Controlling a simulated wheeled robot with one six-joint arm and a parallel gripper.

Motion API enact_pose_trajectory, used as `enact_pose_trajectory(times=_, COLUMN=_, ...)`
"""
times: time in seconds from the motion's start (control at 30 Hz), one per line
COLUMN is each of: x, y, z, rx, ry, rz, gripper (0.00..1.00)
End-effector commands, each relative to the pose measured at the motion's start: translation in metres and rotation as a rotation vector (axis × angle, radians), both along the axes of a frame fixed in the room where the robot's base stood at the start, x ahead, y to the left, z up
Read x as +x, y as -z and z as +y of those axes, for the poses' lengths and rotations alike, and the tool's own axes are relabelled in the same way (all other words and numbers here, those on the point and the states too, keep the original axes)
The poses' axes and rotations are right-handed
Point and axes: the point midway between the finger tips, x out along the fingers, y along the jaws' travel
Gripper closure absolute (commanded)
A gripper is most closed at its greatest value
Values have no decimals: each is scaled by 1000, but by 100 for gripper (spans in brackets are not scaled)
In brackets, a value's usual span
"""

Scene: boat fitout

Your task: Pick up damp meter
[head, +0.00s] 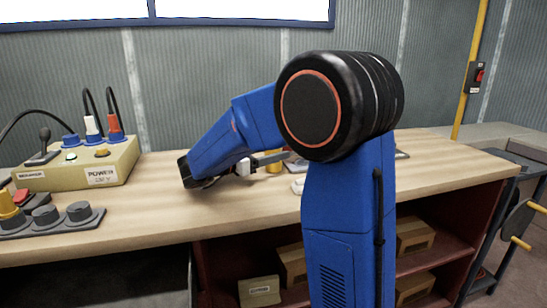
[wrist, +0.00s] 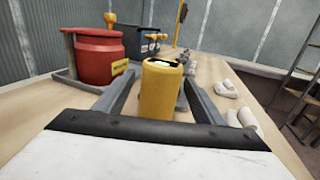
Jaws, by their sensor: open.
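A yellow upright object with rounded edges and a dark recess on top, which looks like the damp meter (wrist: 160,92), stands on the wooden bench in the wrist view. My gripper (wrist: 160,84) is open, with one grey finger on each side of it. I cannot tell whether the fingers touch it. Its lower part is hidden behind the gripper's body. In the head view a small yellow patch (head: 274,167) shows beside my gripper (head: 263,161), mostly hidden by my arm.
A red pot (wrist: 98,58) with a yellow label stands left of the yellow object, a dark box (wrist: 140,41) behind it. White rolls (wrist: 226,89) lie to its right. A control box (head: 82,165) with plugs and a switch panel (head: 50,220) occupy the bench's left.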

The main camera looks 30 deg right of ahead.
Motion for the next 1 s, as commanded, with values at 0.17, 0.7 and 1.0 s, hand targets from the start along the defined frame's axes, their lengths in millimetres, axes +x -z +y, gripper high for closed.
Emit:
enact_pose_trajectory(times=0.17, x=0, y=0, z=-5, rx=1, ry=-1, rz=0, gripper=37)
enact_pose_trajectory(times=0.7, x=0, y=0, z=-5, rx=0, ry=-1, rz=0, gripper=90)
enact_pose_trajectory(times=1.0, x=0, y=-32, z=-5, rx=0, ry=-1, rz=-5, gripper=90)
